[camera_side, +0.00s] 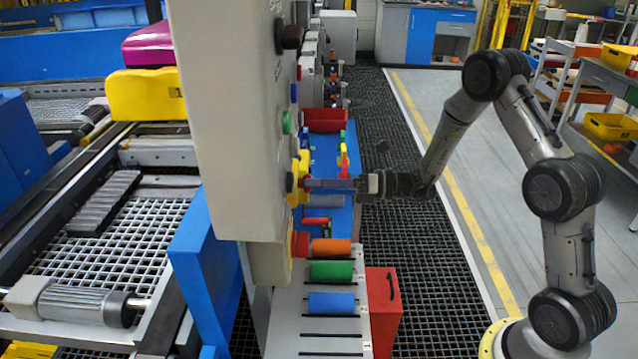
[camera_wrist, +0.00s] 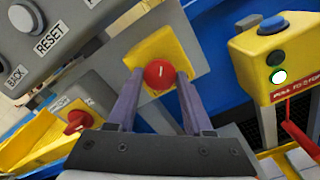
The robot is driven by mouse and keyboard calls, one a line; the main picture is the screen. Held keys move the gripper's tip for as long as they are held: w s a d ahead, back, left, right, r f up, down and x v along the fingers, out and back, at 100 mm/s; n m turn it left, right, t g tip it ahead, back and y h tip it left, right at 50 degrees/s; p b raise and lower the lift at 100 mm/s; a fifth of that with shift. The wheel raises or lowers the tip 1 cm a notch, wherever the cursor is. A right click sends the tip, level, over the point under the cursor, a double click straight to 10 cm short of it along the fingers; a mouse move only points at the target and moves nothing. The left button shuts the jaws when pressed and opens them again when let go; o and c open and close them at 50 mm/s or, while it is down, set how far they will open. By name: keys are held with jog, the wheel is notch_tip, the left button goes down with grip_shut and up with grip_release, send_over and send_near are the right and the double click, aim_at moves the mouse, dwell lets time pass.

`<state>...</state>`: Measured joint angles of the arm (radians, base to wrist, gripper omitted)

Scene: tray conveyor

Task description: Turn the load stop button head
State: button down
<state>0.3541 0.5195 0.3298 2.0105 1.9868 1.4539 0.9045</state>
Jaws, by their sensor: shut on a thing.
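A round red button head (camera_wrist: 160,74) with a small white mark sits on a yellow plate (camera_wrist: 188,46) on the grey control panel (camera_side: 225,120). My gripper (camera_wrist: 159,78) has one finger on each side of the head and is shut on it. In the side view my gripper (camera_side: 308,184) reaches the panel from the right, level with the yellow plate (camera_side: 296,187), and its fingers hide most of the head. I cannot read a label for this button.
A second red knob (camera_wrist: 77,121) is at lower left in the wrist view. A grey button (camera_wrist: 25,17) sits by the RESET label. A yellow pull-stop box (camera_wrist: 262,62) with a lit green lamp stands at right. Coloured rollers (camera_side: 331,270) lie below the panel.

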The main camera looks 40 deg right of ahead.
jog(key=shift+c, duration=1.5)
grip_release()
jog(key=v, duration=1.3)
jog(key=shift+s+d, duration=0.25)
jog(key=shift+s, duration=0.05)
